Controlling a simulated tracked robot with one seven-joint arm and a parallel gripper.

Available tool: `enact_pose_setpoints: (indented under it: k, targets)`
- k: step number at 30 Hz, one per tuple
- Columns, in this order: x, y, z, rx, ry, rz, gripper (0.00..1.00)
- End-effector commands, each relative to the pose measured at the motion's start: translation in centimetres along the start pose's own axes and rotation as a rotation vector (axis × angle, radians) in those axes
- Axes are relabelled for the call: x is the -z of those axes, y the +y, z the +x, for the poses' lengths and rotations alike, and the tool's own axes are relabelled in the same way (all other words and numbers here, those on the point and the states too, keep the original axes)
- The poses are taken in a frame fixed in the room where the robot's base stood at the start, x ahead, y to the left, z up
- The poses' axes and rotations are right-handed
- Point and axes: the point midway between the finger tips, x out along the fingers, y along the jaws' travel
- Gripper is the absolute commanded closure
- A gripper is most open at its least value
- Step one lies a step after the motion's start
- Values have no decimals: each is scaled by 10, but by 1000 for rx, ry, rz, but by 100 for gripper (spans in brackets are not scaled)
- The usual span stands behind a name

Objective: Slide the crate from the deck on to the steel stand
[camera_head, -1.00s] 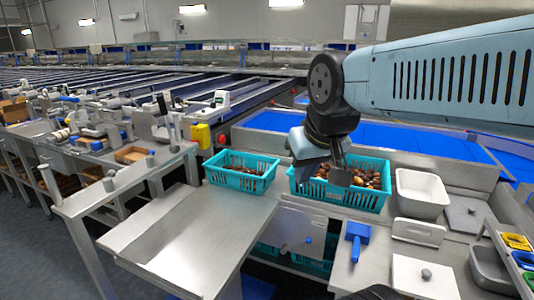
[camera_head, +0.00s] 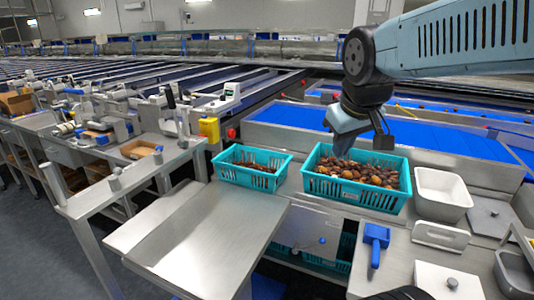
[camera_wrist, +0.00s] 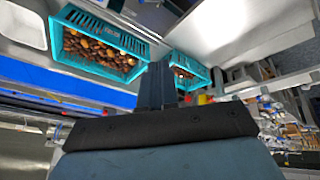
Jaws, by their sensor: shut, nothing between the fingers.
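A teal slotted crate full of brown dates (camera_head: 352,190) stands upright at the back of the steel worktop, right of centre. A smaller-looking teal crate (camera_head: 248,178) with fewer dates stands to its left. A bare, flat steel top (camera_head: 205,245), apparently the stand, lies in front of the left crate. My gripper (camera_head: 350,130) hangs above the full crate, clear of it; its fingertips are hard to make out there. In the wrist view my gripper (camera_wrist: 160,72) is shut and empty, its dark fingers crossing between the full crate (camera_wrist: 95,63) and the left crate (camera_wrist: 196,65).
A white tub (camera_head: 440,208) stands right of the full crate. A blue-handled tool (camera_head: 376,238) and a white board (camera_head: 450,282) lie on the right worktop. Blue conveyor belts (camera_head: 390,135) run behind. A side bench with fittings (camera_head: 120,190) stands at left.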

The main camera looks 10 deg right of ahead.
Motion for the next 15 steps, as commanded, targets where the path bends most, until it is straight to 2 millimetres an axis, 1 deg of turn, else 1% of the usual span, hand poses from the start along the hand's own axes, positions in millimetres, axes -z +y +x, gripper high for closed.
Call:
enact_pose_setpoints:
  k: [1, 8, 11, 15]
  targets:
    - [15, 4, 6, -13, -16, -57, 100]
    - [80, 23, 34, -81, -77, -340, 100]
    - [108, 30, 50, -107, -105, -465, 100]
    - [148, 35, 77, -140, -146, -645, 100]
